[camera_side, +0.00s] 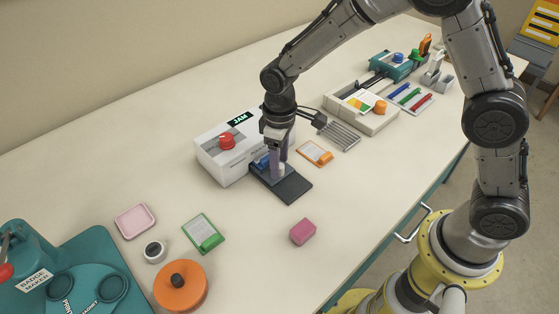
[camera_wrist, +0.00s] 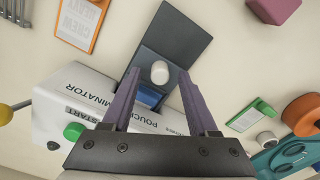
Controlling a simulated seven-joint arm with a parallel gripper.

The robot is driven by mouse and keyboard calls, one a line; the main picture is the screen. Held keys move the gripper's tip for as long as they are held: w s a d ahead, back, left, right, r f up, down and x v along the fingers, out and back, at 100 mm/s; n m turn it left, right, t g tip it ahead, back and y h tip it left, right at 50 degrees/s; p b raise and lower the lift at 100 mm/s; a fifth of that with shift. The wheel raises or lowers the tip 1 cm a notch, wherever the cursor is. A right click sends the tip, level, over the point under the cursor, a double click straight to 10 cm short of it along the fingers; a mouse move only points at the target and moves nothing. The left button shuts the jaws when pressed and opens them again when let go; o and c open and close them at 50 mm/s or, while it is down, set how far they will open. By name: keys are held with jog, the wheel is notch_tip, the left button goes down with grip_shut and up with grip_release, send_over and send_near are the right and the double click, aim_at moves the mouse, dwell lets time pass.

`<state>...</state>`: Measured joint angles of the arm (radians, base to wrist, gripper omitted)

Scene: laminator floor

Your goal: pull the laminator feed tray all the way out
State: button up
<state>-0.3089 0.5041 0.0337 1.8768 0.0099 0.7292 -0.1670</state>
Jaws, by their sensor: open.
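The white laminator (camera_side: 218,158) stands on the table with a red knob on top and a "JAM" sign. Its dark grey feed tray (camera_side: 294,190) sticks out from its front; in the wrist view the tray (camera_wrist: 180,35) extends away from the laminator body (camera_wrist: 85,98). A pale round knob (camera_wrist: 160,72) stands on the tray. My gripper (camera_side: 277,174) is low over the tray, its purple fingers (camera_wrist: 158,76) open, one on each side of the knob. A gap shows between knob and fingers in the wrist view. A blue piece (camera_wrist: 150,97) lies between the fingers near the slot.
An orange clipboard (camera_side: 314,153) and a wire rack (camera_side: 343,136) lie right of the laminator. A pink block (camera_side: 302,231) lies nearer the table's front edge. A green clipboard (camera_side: 203,233) and orange round object (camera_side: 180,287) are at left.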

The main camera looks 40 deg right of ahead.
jog(key=shift+f, duration=0.35)
grip_shut()
dwell(1.2)
